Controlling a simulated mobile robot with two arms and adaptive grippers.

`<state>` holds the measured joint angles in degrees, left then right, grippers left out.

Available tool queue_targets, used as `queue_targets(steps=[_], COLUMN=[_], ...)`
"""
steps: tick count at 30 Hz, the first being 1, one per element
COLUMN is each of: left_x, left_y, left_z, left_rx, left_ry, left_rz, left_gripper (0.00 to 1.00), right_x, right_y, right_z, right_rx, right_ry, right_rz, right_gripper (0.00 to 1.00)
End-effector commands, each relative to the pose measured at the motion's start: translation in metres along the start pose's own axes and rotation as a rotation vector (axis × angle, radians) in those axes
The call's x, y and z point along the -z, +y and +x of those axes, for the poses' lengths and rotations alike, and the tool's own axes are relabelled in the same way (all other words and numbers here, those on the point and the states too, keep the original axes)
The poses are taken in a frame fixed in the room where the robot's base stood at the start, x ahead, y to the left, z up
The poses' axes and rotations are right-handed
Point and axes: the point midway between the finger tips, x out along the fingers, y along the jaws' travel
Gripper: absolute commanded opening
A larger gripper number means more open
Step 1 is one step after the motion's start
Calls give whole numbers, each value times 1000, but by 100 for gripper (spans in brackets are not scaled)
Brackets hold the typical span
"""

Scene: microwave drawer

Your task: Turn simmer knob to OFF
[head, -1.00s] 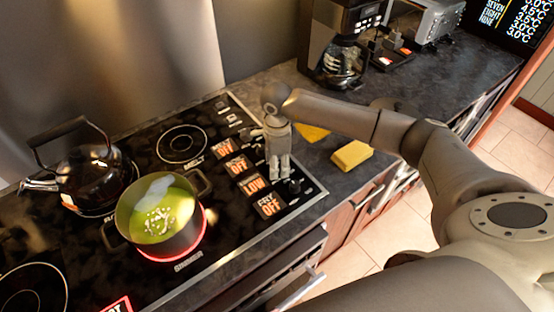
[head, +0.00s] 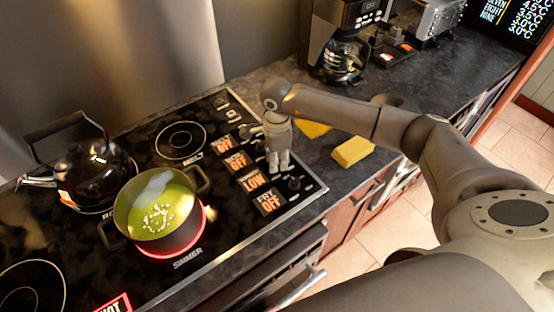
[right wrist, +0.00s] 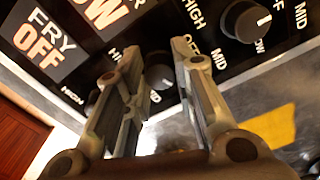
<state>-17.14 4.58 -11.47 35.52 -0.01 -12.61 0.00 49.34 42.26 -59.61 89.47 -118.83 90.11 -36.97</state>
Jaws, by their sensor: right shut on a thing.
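The simmer knob (right wrist: 160,77) is a dark round knob on the black control panel, below the panel label ending in "OW" in the right wrist view. In the head view the lit LOW display (head: 254,182) is beside my right gripper (head: 279,168), which hides that knob. My right gripper, also in the right wrist view (right wrist: 148,58), is shut on the simmer knob, one finger on each side. The simmer burner (head: 172,252) glows red under a pot (head: 119,215) of green liquid. My left gripper is not in view.
A fry knob (head: 294,183) and the FRY OFF display (head: 269,202) are close by. Another knob (right wrist: 246,20) stands to the right in the right wrist view. A black kettle (head: 92,168) stands behind the pot. Yellow sponges (head: 352,151) lie on the counter (head: 330,185).

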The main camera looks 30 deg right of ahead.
Motion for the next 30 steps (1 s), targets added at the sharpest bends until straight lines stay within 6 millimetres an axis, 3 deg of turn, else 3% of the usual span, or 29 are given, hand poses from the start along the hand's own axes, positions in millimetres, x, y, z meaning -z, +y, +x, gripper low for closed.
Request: queue_targets(steps=[18,30], left_x=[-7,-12], left_y=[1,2], left_z=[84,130], left_rx=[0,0], left_ry=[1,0], left_rz=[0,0], left_gripper=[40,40], right_x=[0,0], right_y=[-2,-2], right_z=[5,3], right_rx=[8,7], right_ry=[0,0], right_rz=[-509,-875], right_gripper=[1,1])
